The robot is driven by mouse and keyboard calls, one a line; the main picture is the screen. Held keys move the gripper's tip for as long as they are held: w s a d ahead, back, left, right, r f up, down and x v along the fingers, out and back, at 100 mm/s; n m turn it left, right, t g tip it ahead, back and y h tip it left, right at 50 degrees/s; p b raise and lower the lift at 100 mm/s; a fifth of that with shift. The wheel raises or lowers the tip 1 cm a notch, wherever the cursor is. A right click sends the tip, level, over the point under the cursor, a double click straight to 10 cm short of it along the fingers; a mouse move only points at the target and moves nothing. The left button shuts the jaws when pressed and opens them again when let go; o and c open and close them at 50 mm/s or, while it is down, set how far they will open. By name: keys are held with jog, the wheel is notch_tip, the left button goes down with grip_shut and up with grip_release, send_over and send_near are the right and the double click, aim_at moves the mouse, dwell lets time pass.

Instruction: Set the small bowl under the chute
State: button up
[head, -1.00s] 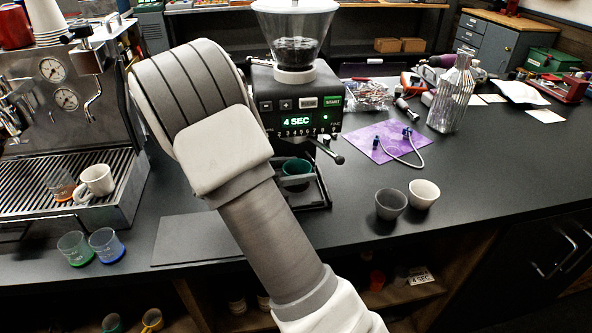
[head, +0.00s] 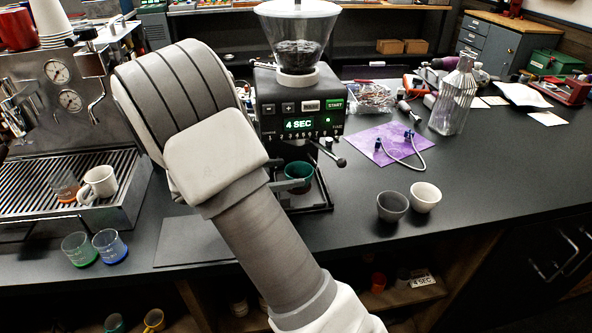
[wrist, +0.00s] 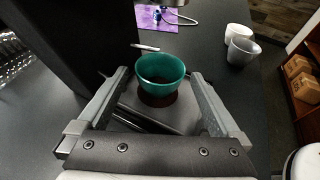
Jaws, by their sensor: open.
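The small bowl is teal green (head: 299,176) and sits upright on the grinder's black base tray (head: 318,209), below the front of the grinder (head: 297,110). In the wrist view the bowl (wrist: 160,75) stands just beyond and between my open fingers. My gripper (wrist: 158,88) is open with nothing clamped, and the fingers look apart from the bowl. In the head view my arm hides most of the gripper; one finger shows beside the bowl. The chute itself is not clearly visible.
A grey cup (head: 391,206) and a white cup (head: 425,197) stand to the right. A purple mat (head: 373,146) with a cable lies behind them. The espresso machine (head: 70,120) is at left, with green and blue cups in front. The right counter front is clear.

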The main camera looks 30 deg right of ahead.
jog(key=v, duration=0.6)
jog(key=shift+a+r, duration=0.1)
jog(key=shift+a, duration=0.15)
jog(key=shift+s+a+r, duration=0.2)
jog(key=shift+a+r, duration=0.05)
jog(key=shift+a, duration=0.15)
jog(key=s+d+r+m+g+y, duration=0.1)
jog(key=s+r+m+y, duration=0.25)
jog(key=s+m, duration=0.2)
jog(key=s+d+r+m+g+y, duration=0.1)
jog(key=s+r+m+y, duration=0.1)
jog(key=s+m+y, duration=0.4)
jog(key=s+a+r+m+t+y, duration=0.2)
jog(key=s+m, duration=0.2)
jog(key=s, duration=0.2)
jog(key=s+a+r+m+t+y, duration=0.3)
jog(key=s+m, duration=0.1)
jog(key=s, duration=0.1)
jog(key=shift+s+t, duration=0.3)
jog(key=shift+s, duration=0.1)
jog(key=shift+r+p, duration=0.1)
jog(key=shift+p, duration=0.2)
